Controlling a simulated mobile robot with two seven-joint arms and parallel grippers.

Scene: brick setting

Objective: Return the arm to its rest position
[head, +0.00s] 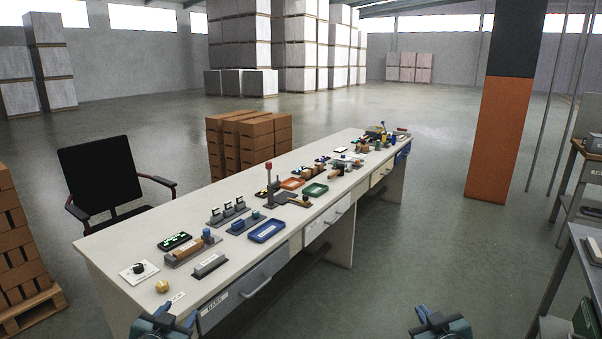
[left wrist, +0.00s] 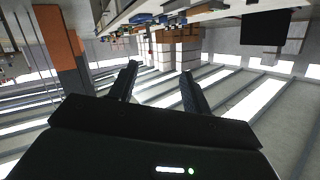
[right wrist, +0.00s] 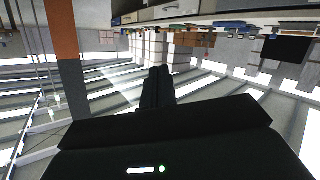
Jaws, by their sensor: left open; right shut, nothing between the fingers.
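My left arm's end (head: 163,326) shows at the bottom of the head view, by the near left corner of the long table (head: 115,252). In the left wrist view, my left gripper (left wrist: 159,72) has its two dark fingers apart with nothing between them. My right arm's end (head: 440,326) shows at the bottom right of the head view, over open floor and apart from the table. In the right wrist view, my right gripper (right wrist: 158,72) has its fingers together and holds nothing. The wrist views show the hall upside down.
On the table are a blue tray (head: 267,231), a green tray (head: 315,190), a brass knob (head: 162,286) and several small fixtures. A black chair (head: 108,180) stands behind it. An orange and black pillar (head: 499,130) and a bench (head: 590,246) are at right. Floor (head: 430,230) between is clear.

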